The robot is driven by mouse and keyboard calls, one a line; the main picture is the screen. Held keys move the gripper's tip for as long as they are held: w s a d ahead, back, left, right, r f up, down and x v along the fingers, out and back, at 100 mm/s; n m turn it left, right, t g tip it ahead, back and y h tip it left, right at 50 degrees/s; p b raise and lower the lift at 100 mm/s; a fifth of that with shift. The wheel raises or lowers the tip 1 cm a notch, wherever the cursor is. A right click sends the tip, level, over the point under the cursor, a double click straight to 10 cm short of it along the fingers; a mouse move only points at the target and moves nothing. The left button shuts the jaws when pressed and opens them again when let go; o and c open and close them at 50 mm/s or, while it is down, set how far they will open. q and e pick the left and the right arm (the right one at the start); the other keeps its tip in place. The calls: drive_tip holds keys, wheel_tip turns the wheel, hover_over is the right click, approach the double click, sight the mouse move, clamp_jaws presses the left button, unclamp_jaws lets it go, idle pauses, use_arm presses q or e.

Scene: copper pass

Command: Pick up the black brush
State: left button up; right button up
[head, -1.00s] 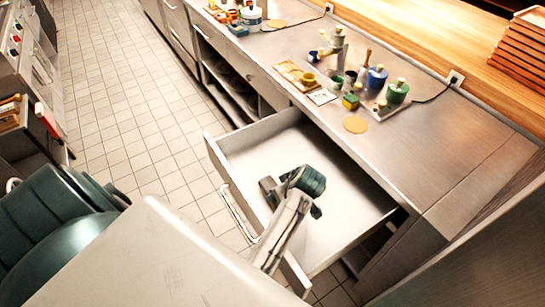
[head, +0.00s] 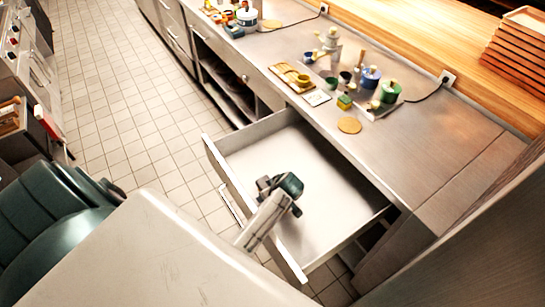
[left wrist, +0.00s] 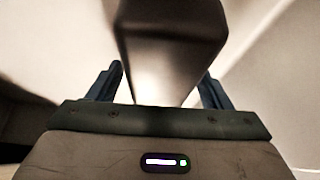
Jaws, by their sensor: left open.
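My left gripper (head: 279,194) is over the open drawer (head: 325,215), pointing down into it. In the left wrist view its two dark blue fingers (left wrist: 158,85) stand wide apart. A large dark, smooth, blocky thing (left wrist: 172,30) shows between and beyond them, very close to the camera. It may be the black brush, but I cannot tell for sure, nor whether the fingers touch it. In the head view no brush can be made out; the gripper and arm hide part of the drawer floor. My right gripper is not in view.
The drawer's front panel and side walls surround the gripper. The steel counter (head: 400,140) above holds cups, jars, a yellow-green sponge (head: 344,102) and a round tan mat (head: 349,125). The drawer's visible floor is bare. Tiled floor (head: 120,90) is free to the left.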

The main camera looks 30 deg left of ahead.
use_arm(q)
drive_tip(key=shift+f, duration=0.2)
idle(0.5)
drive_tip(key=c, duration=1.2)
